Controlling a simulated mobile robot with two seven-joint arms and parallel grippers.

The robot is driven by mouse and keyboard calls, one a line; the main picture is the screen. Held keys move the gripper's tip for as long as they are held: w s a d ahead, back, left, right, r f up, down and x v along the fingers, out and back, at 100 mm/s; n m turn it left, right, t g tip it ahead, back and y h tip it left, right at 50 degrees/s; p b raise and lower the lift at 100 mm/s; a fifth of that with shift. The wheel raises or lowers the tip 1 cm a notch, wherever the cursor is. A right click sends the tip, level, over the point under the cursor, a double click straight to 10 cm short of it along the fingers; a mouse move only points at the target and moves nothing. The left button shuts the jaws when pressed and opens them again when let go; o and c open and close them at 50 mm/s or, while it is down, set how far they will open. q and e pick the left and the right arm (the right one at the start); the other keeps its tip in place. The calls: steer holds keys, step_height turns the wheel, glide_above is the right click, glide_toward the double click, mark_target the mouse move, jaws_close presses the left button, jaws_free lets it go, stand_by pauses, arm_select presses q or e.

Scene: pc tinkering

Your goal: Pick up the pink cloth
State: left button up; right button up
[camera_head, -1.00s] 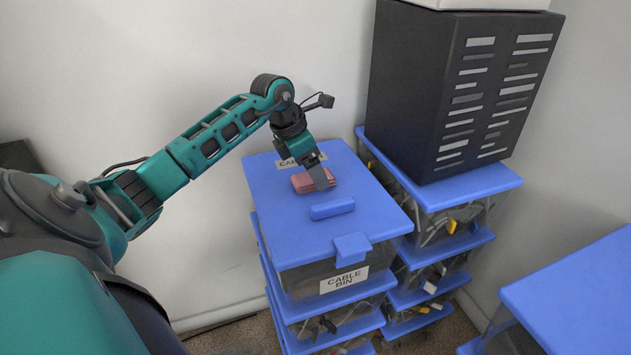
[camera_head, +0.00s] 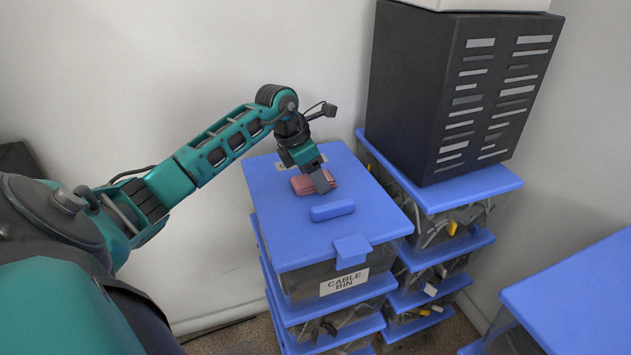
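The pink cloth (camera_head: 301,184) is a small folded pad lying on the blue lid (camera_head: 282,226) of the top cable bin, behind the lid's raised blue handle. My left gripper (camera_head: 323,190) points down at the cloth, and its grey finger covers the middle of it. A second finger cannot be made out, so I cannot tell whether it is open or shut on the cloth. My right gripper is not in view.
The blue handle (camera_head: 332,210) stands just in front of the cloth. A black slotted case (camera_head: 410,100) rises on the neighbouring bin stack (camera_head: 440,196) at the right. Another blue lid (camera_head: 580,295) is at the lower right. A white wall is close behind.

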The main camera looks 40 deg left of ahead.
arm_select(q)
steer(key=c, duration=0.6)
steer(key=shift+o, duration=0.2)
step_height(320, 180, up, 20)
steer(key=p, duration=0.3)
steer(key=shift+p, duration=0.35)
